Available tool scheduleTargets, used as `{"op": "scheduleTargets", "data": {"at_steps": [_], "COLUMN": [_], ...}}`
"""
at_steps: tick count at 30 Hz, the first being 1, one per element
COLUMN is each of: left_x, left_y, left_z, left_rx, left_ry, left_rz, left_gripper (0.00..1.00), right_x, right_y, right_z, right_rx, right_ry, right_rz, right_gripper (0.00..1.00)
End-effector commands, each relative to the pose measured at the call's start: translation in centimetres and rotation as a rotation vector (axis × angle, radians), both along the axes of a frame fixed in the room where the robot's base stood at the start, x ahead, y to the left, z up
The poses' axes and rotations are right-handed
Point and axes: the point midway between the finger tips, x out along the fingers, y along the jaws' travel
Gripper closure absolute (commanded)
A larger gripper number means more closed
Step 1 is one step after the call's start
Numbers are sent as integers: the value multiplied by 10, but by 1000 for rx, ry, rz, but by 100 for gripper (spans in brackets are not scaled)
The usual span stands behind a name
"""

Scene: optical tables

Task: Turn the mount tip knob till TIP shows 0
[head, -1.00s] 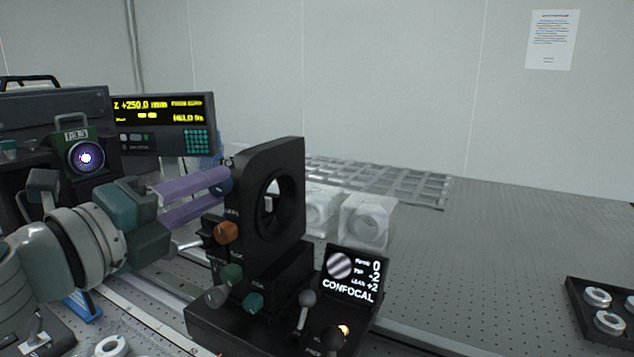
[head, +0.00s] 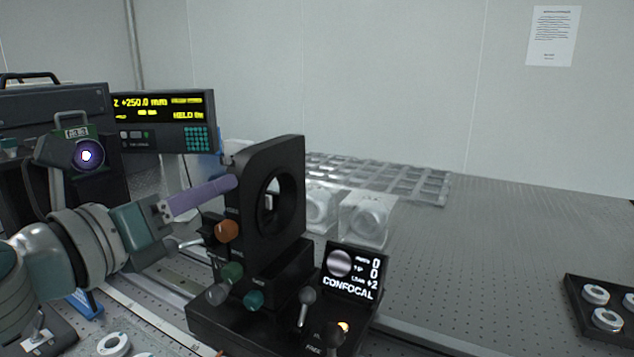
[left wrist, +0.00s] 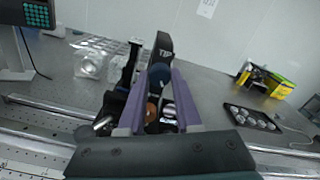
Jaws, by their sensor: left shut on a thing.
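The black mount (head: 262,215) stands upright on its base, with a round opening through its plate. Its small screen (head: 354,272) reads 0 on the top line, 0 on the TIP line and +2 on the LEAN line, with CONFOCAL below. My left gripper (head: 232,183) reaches in from the left to the mount's upper side. In the left wrist view its purple fingers (left wrist: 160,84) are shut on the blue tip knob (left wrist: 159,73), below a TIP label. In the head view the fingers largely hide that knob. My right gripper is not in view.
An orange knob (head: 227,230), a green knob (head: 232,272) and a teal knob (head: 253,300) sit lower on the mount. Levers (head: 306,303) stand at its front. A readout box (head: 165,120) is behind left. A tray of rings (head: 603,310) lies right; the table between is clear.

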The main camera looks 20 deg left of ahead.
Motion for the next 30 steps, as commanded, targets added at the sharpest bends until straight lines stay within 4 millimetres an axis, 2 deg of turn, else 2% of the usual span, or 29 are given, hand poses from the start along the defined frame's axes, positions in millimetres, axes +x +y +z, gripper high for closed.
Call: {"op": "scheduleTargets", "data": {"at_steps": [19,20,27,30], "left_x": [0,0,0,0], "left_y": [0,0,0,0], "left_z": [0,0,0,0], "left_rx": [55,55,54,54], "left_ry": [-5,-5,-4,-4], "left_rz": [-1,-1,0,0], "left_gripper": [100,66,39,37], "right_x": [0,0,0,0], "right_y": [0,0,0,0], "right_z": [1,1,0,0], "right_rx": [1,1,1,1], "right_ry": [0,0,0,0], "right_rz": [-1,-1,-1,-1], "right_gripper": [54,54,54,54]}}
